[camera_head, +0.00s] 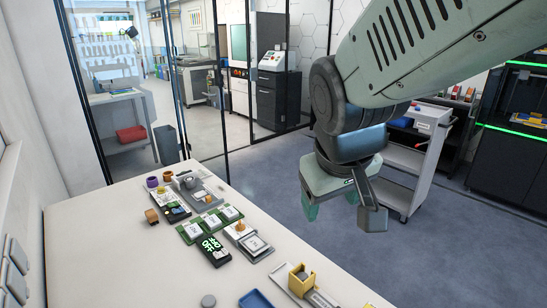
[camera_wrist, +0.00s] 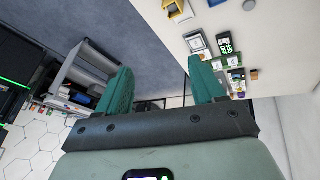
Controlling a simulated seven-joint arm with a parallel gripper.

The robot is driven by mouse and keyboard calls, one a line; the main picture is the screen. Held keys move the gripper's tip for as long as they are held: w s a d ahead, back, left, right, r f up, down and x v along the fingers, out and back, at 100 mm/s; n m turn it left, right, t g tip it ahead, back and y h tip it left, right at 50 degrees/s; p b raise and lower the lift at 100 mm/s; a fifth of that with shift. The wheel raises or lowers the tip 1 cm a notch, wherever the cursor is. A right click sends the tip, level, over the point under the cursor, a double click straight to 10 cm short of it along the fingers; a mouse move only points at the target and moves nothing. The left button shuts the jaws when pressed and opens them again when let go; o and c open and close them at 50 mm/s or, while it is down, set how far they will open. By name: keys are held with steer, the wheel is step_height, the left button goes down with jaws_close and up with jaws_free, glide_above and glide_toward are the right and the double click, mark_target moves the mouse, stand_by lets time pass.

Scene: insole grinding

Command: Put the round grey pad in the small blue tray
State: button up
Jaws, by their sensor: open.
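The round grey pad (camera_head: 208,301) lies on the white table near the bottom edge of the head view. The small blue tray (camera_head: 256,300) lies just right of it, partly cut off by the frame. In the wrist view the pad (camera_wrist: 249,5) shows at the top edge, with a sliver of the blue tray (camera_wrist: 215,2) left of it. My gripper (camera_head: 332,205) hangs over the floor side, right of the table edge and above table height, away from both. Its two teal fingers are apart in the wrist view (camera_wrist: 161,65), with nothing between them.
A yellow block holder (camera_head: 300,281) stands right of the tray at the table's edge. Several circuit boards and small parts (camera_head: 205,225) fill the table farther back. The table's left side is clear. A grey cart (camera_head: 415,165) stands on the floor behind my gripper.

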steer(key=w+a+f+n, duration=0.3)
steer(key=w+a+f, duration=0.2)
steer(key=f, duration=0.1)
steer(key=n+g+y, duration=0.3)
steer(key=n+y, duration=0.1)
steer(key=n, duration=0.2)
glide_toward(209, 300)
steer(key=shift+x, duration=0.9)
steer(key=shift+y, duration=0.3)
steer(key=shift+x, duration=3.1)
steer(key=shift+d, duration=0.15)
steer(key=shift+c, duration=0.4)
steer(key=c, duration=1)
steer(key=shift+c, duration=0.7)
